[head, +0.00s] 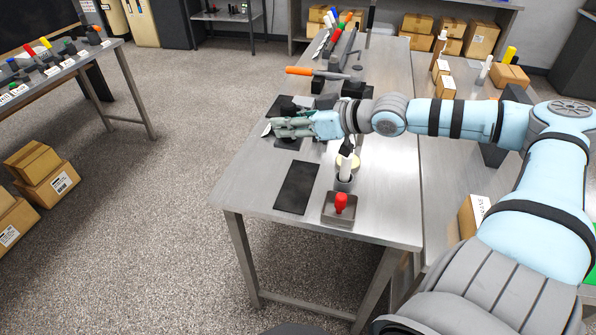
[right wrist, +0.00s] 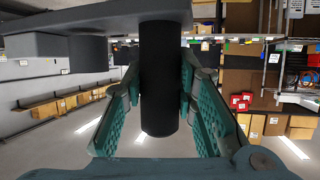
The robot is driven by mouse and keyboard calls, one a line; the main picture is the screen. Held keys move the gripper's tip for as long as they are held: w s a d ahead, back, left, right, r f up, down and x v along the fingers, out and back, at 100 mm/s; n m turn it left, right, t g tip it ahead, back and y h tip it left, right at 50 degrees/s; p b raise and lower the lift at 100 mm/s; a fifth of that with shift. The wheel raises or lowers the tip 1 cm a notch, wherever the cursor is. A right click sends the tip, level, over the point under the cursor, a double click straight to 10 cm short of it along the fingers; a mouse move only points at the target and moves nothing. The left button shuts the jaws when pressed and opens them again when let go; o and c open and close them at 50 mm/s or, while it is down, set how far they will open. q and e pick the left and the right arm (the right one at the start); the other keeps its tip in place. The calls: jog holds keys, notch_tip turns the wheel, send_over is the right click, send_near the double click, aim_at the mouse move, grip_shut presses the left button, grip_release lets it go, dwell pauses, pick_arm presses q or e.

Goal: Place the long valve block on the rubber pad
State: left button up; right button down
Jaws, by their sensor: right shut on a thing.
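My right gripper (head: 276,129) reaches in from the right over the table, its fingers pointing left. In the right wrist view its teal fingers (right wrist: 160,115) are closed around a dark upright cylinder. That cylinder seems to be part of the long valve block (right wrist: 162,78), whose dark grey body runs to the upper left with a shorter cylinder on it. In the head view the fingers largely hide the held piece. The black rubber pad (head: 296,188) lies flat and bare on the table, nearer the front than the gripper. My left gripper is not in view.
Dark pieces and an orange-handled tool (head: 300,71) lie beyond the gripper. The table's left front corner (head: 233,197) is clear.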

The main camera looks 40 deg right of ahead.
jog(key=f+b, duration=0.1)
jog(key=f, duration=0.1)
jog(key=f+b, duration=0.1)
jog(key=f, duration=0.1)
jog(key=shift+d, duration=0.2)
notch_tip(320, 180, down, 15)
jog(key=b, duration=0.4)
jog(key=shift+f, duration=0.3)
